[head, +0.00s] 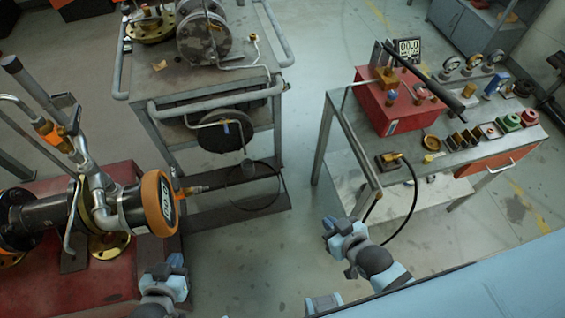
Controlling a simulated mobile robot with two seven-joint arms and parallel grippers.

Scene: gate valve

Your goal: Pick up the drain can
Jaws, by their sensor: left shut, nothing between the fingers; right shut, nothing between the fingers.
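I cannot make out a drain can for certain in the head view. My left gripper (174,262) is at the bottom left, shut and empty, just right of the red bench. My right gripper (329,228) is shut and empty over the floor, left of the right-hand cart's lower shelf. Neither gripper is seen touching anything.
A metal pipe assembly with an orange round gauge (160,203) stands on the red bench (95,285). A grey trolley (185,85) holds flanged parts. The right cart carries a red box (400,105), a hose (411,205) and small fittings. Floor between them is clear.

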